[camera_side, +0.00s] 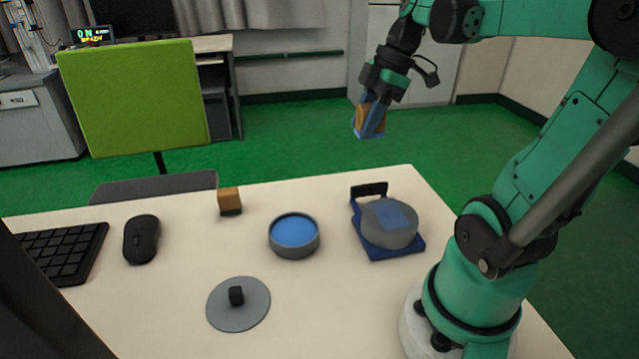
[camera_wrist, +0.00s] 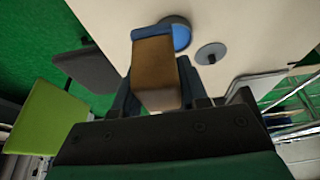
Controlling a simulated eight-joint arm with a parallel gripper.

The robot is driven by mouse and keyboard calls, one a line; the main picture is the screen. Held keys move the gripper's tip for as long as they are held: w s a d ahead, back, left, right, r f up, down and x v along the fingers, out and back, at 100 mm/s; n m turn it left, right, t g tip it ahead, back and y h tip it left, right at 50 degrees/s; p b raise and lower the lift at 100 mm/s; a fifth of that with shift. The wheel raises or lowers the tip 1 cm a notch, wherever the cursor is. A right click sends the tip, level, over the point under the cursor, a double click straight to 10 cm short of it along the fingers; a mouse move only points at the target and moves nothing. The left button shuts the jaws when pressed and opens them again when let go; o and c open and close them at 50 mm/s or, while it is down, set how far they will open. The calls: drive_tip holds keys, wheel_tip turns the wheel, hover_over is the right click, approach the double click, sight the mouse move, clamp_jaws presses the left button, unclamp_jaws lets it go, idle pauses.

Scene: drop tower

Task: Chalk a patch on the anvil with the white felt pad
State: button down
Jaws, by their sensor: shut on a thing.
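My gripper (camera_side: 370,114) is shut on a wooden block (camera_side: 364,118) with a blue pad face (camera_side: 366,136) at its lower end. It holds the block in the air, above and beyond the table's back right edge. The block (camera_wrist: 157,75) and its blue end (camera_wrist: 152,31) also show in the wrist view. The pad looks blue, not white. The anvil (camera_side: 376,236) is a grey round block on a blue base (camera_side: 402,250). A squarish blue patch (camera_side: 393,216) shows on its top. The held pad is apart from it.
An open grey dish of blue chalk (camera_side: 294,230) stands left of the anvil. A second wooden block (camera_side: 229,197) with a dark pad stands farther left. A grey lid with a black knob (camera_side: 238,312) lies in front. A mouse (camera_side: 141,240) and keyboard (camera_side: 62,250) are at left.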

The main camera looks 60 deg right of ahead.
hover_over(389, 231)
wheel_tip(389, 231, down, 5)
drive_tip(key=shift+s+d+f, duration=0.15)
drive_tip(key=shift+f, duration=1.15)
drive_tip(key=shift+s+d+f, duration=0.1)
drive_tip(key=shift+f, duration=1.25)
drive_tip(key=shift+s+d+f, duration=0.15)
drive_tip(key=shift+f, duration=1.15)
drive_tip(key=shift+w+d+f, duration=0.25)
drive_tip(key=shift+w+d, duration=2.35)
drive_tip(key=shift+s+a, duration=2.6)
wheel_tip(389, 231, up, 2)
drive_tip(key=shift+s+a+r, duration=0.1)
wheel_tip(389, 231, up, 6)
drive_tip(key=shift+f, duration=0.1)
